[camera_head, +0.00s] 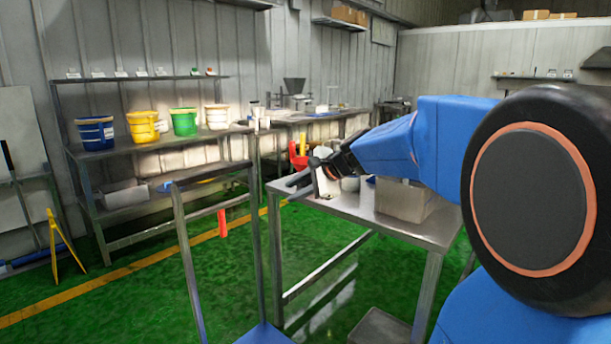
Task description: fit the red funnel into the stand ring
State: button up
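A red object (297,156), probably the red funnel, shows at the far left part of the steel table (385,218), just behind and left of my gripper. It is small and partly hidden, so its exact shape and support are unclear. My gripper (302,184) reaches over the table's left end, with dark fingers pointing left. A pale upright piece (326,184) shows right at the gripper; I cannot tell whether it is held. I cannot make out the stand ring. The gripper's opening is too small to judge.
A grey metal box (405,201) stands on the table beneath my arm. A white cup (350,184) is near the gripper. A shelf rack (150,153) with coloured buckets stands at the left wall. Green floor (150,310) is open at the lower left.

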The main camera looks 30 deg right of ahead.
jog(key=w+d+r+m+t+h, duration=0.1)
jog(key=w+d+r+m+t, duration=0.1)
jog(key=w+d+m, duration=0.55)
jog(key=w+d+r+m+t+h, duration=0.15)
jog(key=w+d, duration=0.25)
jog(key=d, duration=0.6)
jog(key=shift+y, duration=0.25)
jog(key=shift+d+r+x, duration=0.15)
jog(key=shift+x, duration=4.15)
jog(key=shift+d+r+x, duration=0.15)
jog(key=shift+x, duration=4.15)
jog(key=shift+w, duration=0.15)
grip_shut()
